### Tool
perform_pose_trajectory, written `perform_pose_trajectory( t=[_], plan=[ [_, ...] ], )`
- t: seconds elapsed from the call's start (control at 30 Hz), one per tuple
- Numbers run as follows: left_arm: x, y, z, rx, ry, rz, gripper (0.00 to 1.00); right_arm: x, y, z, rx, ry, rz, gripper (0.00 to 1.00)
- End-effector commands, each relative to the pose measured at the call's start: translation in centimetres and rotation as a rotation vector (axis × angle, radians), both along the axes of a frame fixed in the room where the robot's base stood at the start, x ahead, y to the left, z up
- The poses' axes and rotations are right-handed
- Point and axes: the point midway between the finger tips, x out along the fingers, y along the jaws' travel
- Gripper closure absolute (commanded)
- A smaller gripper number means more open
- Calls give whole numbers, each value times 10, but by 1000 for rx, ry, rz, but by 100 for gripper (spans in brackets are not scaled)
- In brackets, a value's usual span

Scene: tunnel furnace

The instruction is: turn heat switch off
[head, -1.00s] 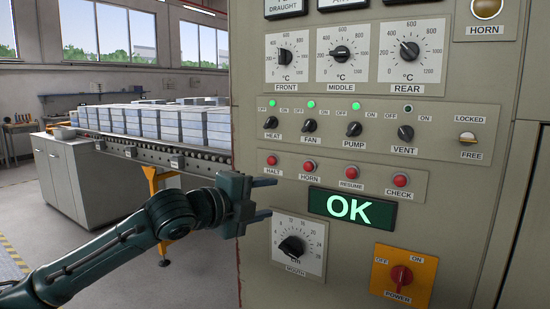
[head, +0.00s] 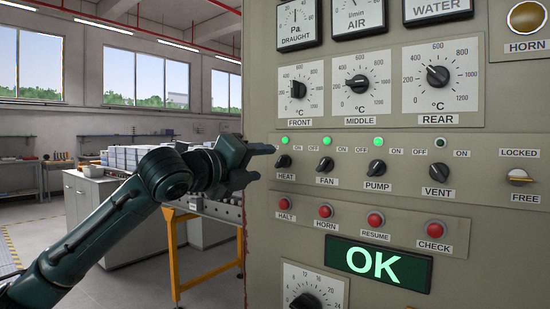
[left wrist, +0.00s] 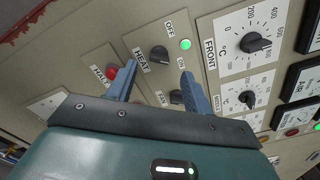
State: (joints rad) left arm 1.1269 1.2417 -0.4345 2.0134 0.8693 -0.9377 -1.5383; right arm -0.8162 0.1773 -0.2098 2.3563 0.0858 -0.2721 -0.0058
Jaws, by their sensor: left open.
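The heat switch (head: 283,162) is a small black knob at the left end of the switch row on the beige panel. The green lamp (head: 284,141) above it is lit. My left gripper (head: 262,163) is open and empty, just left of the heat switch, its fingers pointing toward the panel. In the left wrist view the heat switch (left wrist: 160,54) shows between and beyond the two blue-grey fingers, apparently untouched. My right gripper is in neither view.
The fan (head: 325,165), pump (head: 377,168) and vent (head: 436,172) knobs continue the row. Red buttons, including halt (head: 286,204), sit below. A green OK display (head: 378,263) is lower. The room left of the panel is partly open, with a conveyor behind my arm.

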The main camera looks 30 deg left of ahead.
Motion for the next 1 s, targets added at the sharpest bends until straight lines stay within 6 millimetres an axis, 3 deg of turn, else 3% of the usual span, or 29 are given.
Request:
perform_pose_trajectory(
  t=[0.1,0.33,0.73,1.0],
  plan=[
    [24,-3,1,-5,0,-4,49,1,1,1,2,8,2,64],
    [52,-5,0,-2,0,-1,49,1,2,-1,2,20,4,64],
    [59,-5,0,1,0,-1,50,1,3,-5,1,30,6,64],
    [59,-5,-1,1,0,-1,72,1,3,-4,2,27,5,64]
  ],
)
